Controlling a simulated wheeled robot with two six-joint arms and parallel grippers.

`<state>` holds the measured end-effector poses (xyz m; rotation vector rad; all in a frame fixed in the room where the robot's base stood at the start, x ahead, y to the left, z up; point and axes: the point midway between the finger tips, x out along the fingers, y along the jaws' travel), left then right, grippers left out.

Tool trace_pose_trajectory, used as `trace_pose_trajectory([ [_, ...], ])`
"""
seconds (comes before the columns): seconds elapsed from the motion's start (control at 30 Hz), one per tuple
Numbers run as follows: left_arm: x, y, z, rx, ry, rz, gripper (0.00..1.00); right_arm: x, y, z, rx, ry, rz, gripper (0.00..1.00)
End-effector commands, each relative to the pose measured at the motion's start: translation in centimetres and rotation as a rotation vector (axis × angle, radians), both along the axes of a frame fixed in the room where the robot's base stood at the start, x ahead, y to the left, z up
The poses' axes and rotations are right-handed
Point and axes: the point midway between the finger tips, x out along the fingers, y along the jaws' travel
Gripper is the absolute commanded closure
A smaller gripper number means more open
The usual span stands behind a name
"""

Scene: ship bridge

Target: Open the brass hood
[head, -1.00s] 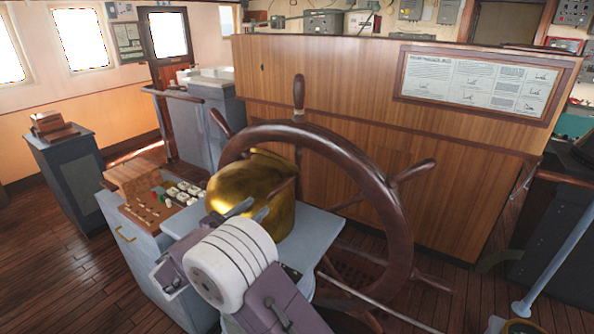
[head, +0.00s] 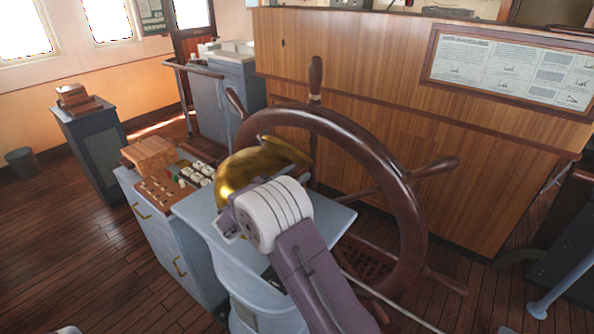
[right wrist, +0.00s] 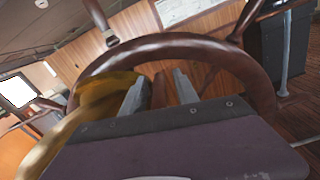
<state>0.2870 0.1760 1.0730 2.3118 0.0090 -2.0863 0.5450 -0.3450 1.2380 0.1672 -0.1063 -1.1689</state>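The dark wooden wheel (head: 395,185) and its spokes stand close behind and right of the gripper. A control console (head: 165,180) with buttons adjoins the pedestal's left. A wooden partition (head: 385,85) stands behind.

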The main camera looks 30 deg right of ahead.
Motion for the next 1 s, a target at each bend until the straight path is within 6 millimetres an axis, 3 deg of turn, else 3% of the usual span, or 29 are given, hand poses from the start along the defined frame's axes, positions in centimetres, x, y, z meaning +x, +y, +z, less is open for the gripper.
trace_pose_trajectory([
  [0.27,-0.01,0.00,0.10,0.000,0.000,0.000,0.64,0.19,-0.36,-0.04,-0.001,-0.001,0.002,0.64],
  [0.4,-0.01,0.00,0.10,0.000,0.000,0.000,0.64,0.17,-0.36,-0.04,-0.001,0.000,0.001,0.97],
  [0.43,-0.01,0.00,0.10,0.000,0.000,0.000,0.64,0.15,-0.37,-0.04,0.000,0.000,0.000,1.00],
  [1.0,-0.01,0.00,0.06,0.000,0.000,0.000,0.64,0.09,-0.39,-0.28,0.000,0.008,0.000,1.00],
])
